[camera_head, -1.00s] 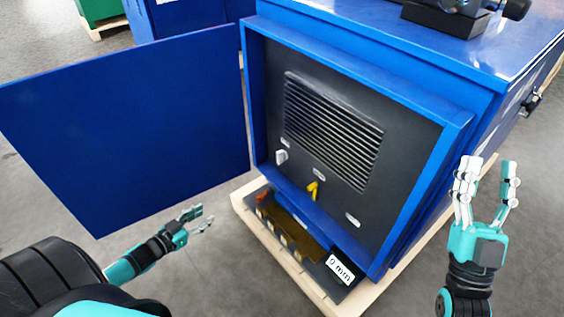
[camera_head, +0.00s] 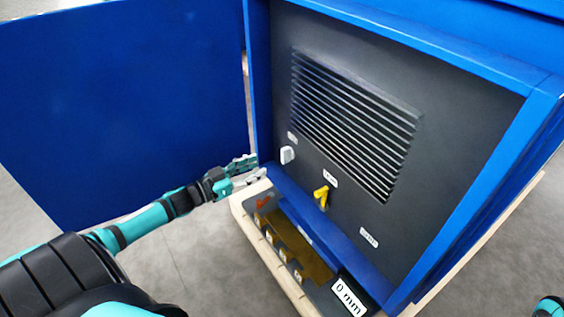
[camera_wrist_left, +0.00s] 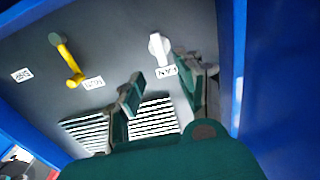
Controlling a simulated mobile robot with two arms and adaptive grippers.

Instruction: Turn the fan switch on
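My left gripper (camera_head: 254,168) is open, at the cabinet's left edge, left of the white switch. In the left wrist view the white switch (camera_wrist_left: 160,49) shows beyond the open, empty fingers (camera_wrist_left: 160,85), apart from them. The yellow lever (camera_wrist_left: 66,60) is further left there. My right gripper is out of view.
The open blue door (camera_head: 120,110) stands left, behind my left arm. The cabinet frame (camera_head: 262,90) borders the panel. A vent (camera_head: 350,120) fills the panel's upper part.

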